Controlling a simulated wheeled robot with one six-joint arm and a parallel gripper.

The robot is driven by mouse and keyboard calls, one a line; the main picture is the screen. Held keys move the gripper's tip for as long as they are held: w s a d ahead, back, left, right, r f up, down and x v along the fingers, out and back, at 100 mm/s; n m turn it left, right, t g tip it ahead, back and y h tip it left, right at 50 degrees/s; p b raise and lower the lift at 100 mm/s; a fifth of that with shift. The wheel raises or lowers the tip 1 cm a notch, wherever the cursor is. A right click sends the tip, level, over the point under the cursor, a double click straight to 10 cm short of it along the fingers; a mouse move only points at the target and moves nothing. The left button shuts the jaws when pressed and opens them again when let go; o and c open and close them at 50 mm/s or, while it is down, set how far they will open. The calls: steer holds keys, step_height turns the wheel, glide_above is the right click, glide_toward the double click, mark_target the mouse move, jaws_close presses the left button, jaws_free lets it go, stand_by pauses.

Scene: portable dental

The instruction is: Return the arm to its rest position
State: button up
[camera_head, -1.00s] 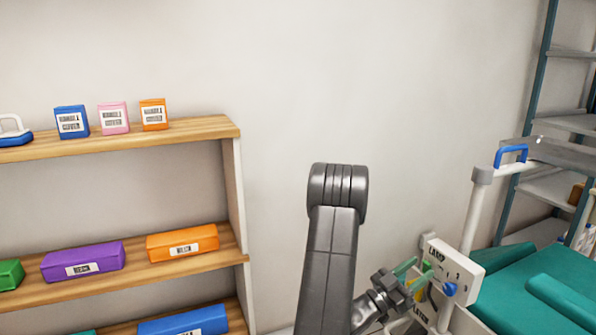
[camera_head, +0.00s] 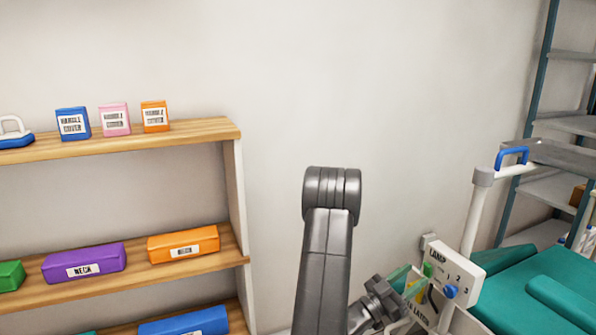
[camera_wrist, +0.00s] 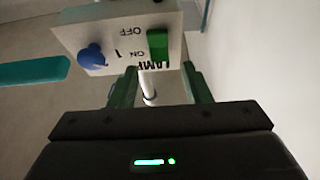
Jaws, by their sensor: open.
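My gripper (camera_wrist: 160,88) is open and empty in the wrist view, with its two green fingers apart. In the head view my gripper (camera_head: 408,283) is low at the right of centre, beside the lamp control box (camera_head: 455,270). The box is white with a blue knob and a green switch, and it also shows just beyond my fingers in the wrist view (camera_wrist: 108,28). A white pole shows between the fingers, beyond them. I cannot tell whether the fingers touch anything. My arm (camera_head: 326,260) is raised and bent.
A wooden shelf unit (camera_head: 190,133) on the left holds several labelled boxes. A teal dental chair (camera_head: 545,290) stands at the right, with a white post and blue handle (camera_head: 512,156) beside it. A metal rack (camera_head: 540,90) is behind. The wall above my arm is clear.

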mark_target(433, 261)
steer(key=p+v, duration=0.1)
steer(key=v, duration=0.9)
steer(key=x, duration=1.3)
steer(key=shift+d+r, duration=0.15)
steer(key=shift+r, duration=0.25)
steer(key=shift+r+y+p, duration=0.15)
steer(key=shift+y+p, duration=0.45)
steer(key=shift+p, duration=0.55)
steer(key=g+y+p, duration=0.1)
steer(key=p, duration=0.4)
steer(key=r+g+y+p, duration=0.1)
steer(key=y+p, duration=0.1)
steer(key=p, duration=0.3)
steer(key=shift+d, duration=0.2)
steer(key=s+a+y, duration=0.1)
steer(key=s+a, duration=0.4)
steer(key=a, duration=0.7)
steer(key=shift+s+a+f, duration=0.25)
steer(key=shift+a, duration=0.05)
steer(key=shift+r, duration=0.1)
